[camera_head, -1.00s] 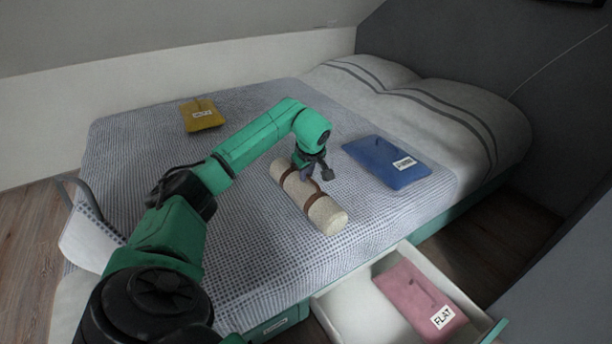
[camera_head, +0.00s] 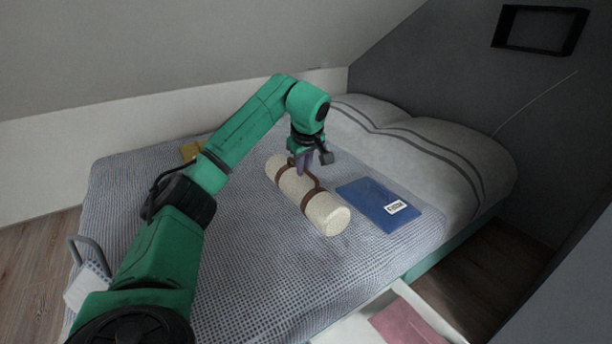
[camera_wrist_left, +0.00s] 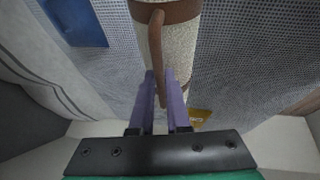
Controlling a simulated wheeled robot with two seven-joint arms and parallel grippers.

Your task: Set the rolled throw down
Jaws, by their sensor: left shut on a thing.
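The rolled throw (camera_head: 327,212) is a cream roll with two brown straps and a brown carrying handle (camera_head: 315,178). My left gripper (camera_head: 304,164) is shut on the handle, above the middle of the roll. In the left wrist view, the handle (camera_wrist_left: 157,58) runs between the two purple fingers (camera_wrist_left: 163,100), with the throw (camera_wrist_left: 180,45) beyond them. The roll hangs over the bed (camera_head: 240,262), seemingly a little above the blanket; the exact gap is hard to tell. My right gripper is not in view.
A blue labelled pouch (camera_head: 372,199) lies on the bed right of the throw. A yellow pouch (camera_head: 190,151) lies at the back left, partly hidden by my arm. An open drawer (camera_head: 436,316) with a pink pouch (camera_head: 405,326) is at the front. The near blanket is clear.

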